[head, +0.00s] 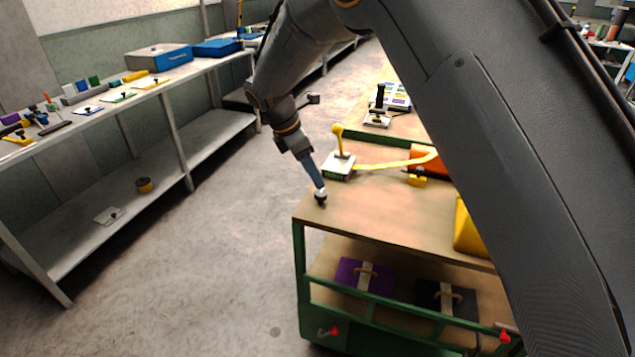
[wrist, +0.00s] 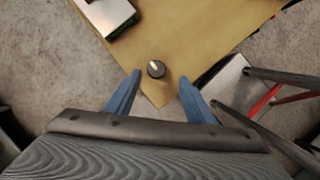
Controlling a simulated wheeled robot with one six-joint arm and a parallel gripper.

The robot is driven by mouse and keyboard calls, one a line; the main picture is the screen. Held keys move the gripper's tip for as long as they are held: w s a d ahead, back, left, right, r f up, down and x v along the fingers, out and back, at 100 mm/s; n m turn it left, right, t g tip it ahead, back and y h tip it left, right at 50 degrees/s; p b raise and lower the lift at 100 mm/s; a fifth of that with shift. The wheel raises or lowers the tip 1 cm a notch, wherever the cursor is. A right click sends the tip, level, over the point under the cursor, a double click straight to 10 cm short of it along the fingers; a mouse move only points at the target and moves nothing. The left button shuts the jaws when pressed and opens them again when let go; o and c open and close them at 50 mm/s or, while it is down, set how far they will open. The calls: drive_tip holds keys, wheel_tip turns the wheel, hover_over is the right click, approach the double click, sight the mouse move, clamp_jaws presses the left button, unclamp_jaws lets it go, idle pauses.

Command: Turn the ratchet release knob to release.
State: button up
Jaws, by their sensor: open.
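The knob (wrist: 156,69) is small, round and dark with a pale pointer line on top. It sits near a corner of the wooden cart top (wrist: 190,45). In the head view the knob (head: 320,197) shows at the cart's left corner, right below my fingertips. My gripper (wrist: 158,77) is open, its two blue fingers apart with the knob between and slightly beyond their tips in the wrist view. In the head view my gripper (head: 318,186) points down at the knob. I cannot tell whether a finger touches it.
A white-and-green block (head: 339,165) with a yellow lever stands behind the knob, joined to a yellow strap (head: 390,164). A yellow bin (head: 470,230) is at the right. Purple (head: 362,273) and black plates lie on the lower shelf. A long workbench (head: 190,68) stands left across open floor.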

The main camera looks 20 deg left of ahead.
sight(321, 193)
drive_tip(key=shift+n, duration=0.3)
drive_tip(key=p+x, duration=0.1)
drive_tip(key=x, duration=0.4)
drive_tip(key=p+x, duration=0.1)
drive_tip(key=x, duration=0.1)
drive_tip(key=shift+w+a+f+p, duration=0.1)
drive_tip(key=shift+a+f+p, duration=0.2)
drive_tip(key=shift+f+p, duration=0.05)
drive_tip(key=shift+c, duration=0.3)
drive_tip(key=c, duration=1)
